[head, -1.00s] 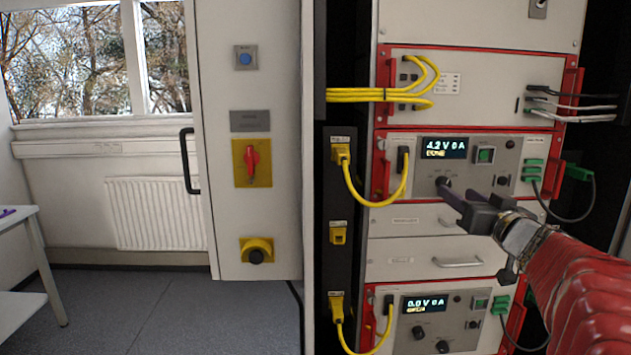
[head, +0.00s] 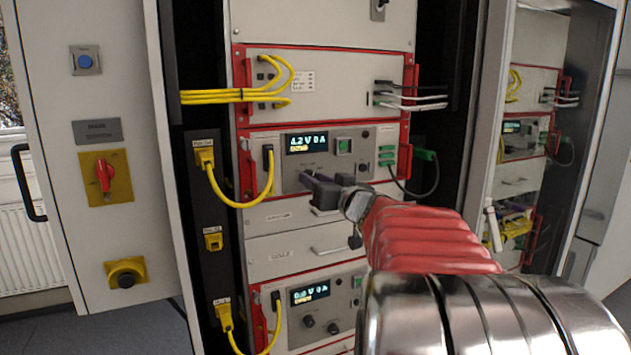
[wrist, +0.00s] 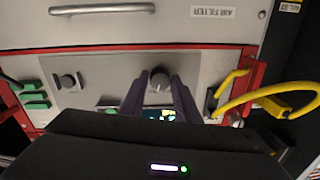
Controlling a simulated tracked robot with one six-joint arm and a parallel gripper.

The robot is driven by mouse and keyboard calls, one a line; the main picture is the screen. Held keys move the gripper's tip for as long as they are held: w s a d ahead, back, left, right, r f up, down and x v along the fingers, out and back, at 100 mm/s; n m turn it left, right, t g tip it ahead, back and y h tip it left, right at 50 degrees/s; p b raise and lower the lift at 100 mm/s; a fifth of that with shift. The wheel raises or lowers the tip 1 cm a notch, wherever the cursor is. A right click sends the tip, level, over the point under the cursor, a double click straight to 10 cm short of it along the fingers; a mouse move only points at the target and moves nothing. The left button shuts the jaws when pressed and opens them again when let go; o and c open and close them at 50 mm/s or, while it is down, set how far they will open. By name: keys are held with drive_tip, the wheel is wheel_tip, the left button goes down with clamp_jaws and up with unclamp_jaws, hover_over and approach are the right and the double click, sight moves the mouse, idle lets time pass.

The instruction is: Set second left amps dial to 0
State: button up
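The upper cycler unit (head: 372,140) has a red frame and a lit display (head: 306,143) reading about 4.2 V 0 A. In the wrist view, which is upside down, a round grey dial (wrist: 158,80) sits between the tips of my gripper (wrist: 158,88). The two dark fingers are apart, one on each side of the dial. I cannot tell whether they touch it. Another dial (wrist: 68,81) shows farther left in the wrist view.
A lower unit (head: 349,309) has its own display (head: 310,292) and dark dials (head: 308,321). Yellow cables (head: 235,200) loop at the left of the units. Green plugs (head: 424,154) with a dark cable stick out at the right. A drawer handle (wrist: 102,10) lies below the panel.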

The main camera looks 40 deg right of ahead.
drive_tip(key=c, duration=0.6)
drive_tip(key=shift+s+d, duration=0.1)
drive_tip(key=shift+d, duration=0.1)
drive_tip(key=shift+a, duration=0.1)
drive_tip(key=shift+n, duration=0.5)
drive_tip(key=shift+a+n+g+h, duration=0.15)
drive_tip(key=shift+n+g+h, duration=0.05)
drive_tip(key=shift+n, duration=3.4)
drive_tip(key=shift+a+n+g+h, duration=0.1)
drive_tip(key=shift+n+g+h, duration=0.1)
drive_tip(key=shift+n, duration=3.4)
